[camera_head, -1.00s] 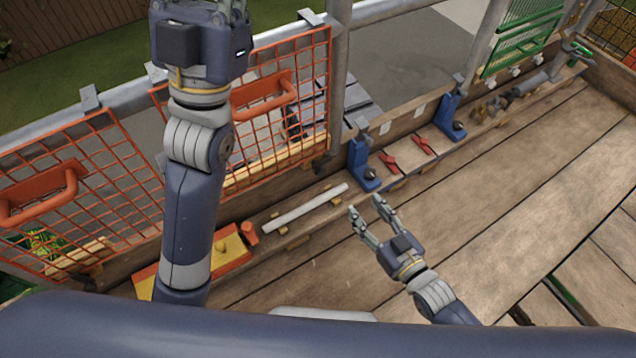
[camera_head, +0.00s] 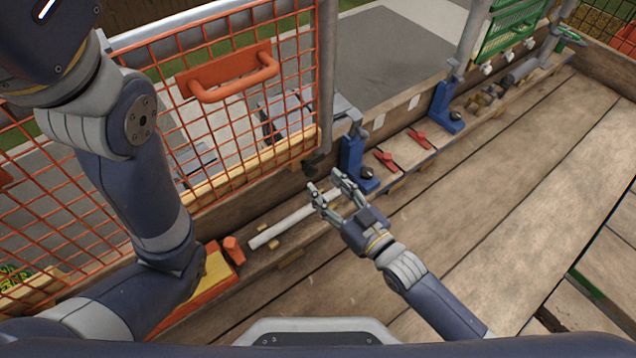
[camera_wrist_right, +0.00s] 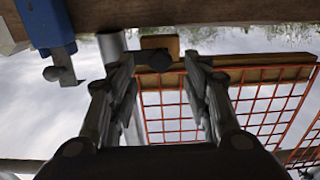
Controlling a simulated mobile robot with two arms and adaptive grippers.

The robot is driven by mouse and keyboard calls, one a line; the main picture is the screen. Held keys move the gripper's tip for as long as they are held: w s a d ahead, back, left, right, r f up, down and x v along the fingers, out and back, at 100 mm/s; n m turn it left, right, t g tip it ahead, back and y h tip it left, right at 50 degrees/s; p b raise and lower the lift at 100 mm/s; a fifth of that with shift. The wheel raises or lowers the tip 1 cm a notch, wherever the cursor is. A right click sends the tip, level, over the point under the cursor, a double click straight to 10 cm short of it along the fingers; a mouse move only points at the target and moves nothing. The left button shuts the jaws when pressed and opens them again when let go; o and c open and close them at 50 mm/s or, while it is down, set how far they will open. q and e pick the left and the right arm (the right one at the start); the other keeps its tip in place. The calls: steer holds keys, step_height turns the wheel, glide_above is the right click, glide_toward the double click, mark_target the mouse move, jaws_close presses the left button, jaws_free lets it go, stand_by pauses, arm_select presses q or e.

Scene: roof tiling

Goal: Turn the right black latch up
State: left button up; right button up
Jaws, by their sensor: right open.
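The right black latch (camera_head: 313,164) is a small dark piece at the lower right corner of the orange mesh gate (camera_head: 225,125), beside the grey post. In the right wrist view the black latch (camera_wrist_right: 160,60) shows between the fingertips, in front of a wooden block. My right gripper (camera_head: 325,181) is open and empty, its fingertips just below the latch in the head view. The right wrist view also shows my right gripper (camera_wrist_right: 156,70) with its fingers spread on both sides of the latch. I cannot tell whether they touch it. My left gripper is out of view.
A blue clamp stand (camera_head: 354,160) stands close to the right of the gripper, with another blue stand (camera_head: 445,108) further along. Red latches (camera_head: 386,160) and a white tube (camera_head: 295,225) lie along the ledge. The plank floor (camera_head: 480,230) is clear.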

mark_target(313, 174)
steer(key=shift+b+x, duration=0.8)
steer(key=shift+x, duration=1.2)
steer(key=shift+c, duration=0.6)
jaws_close()
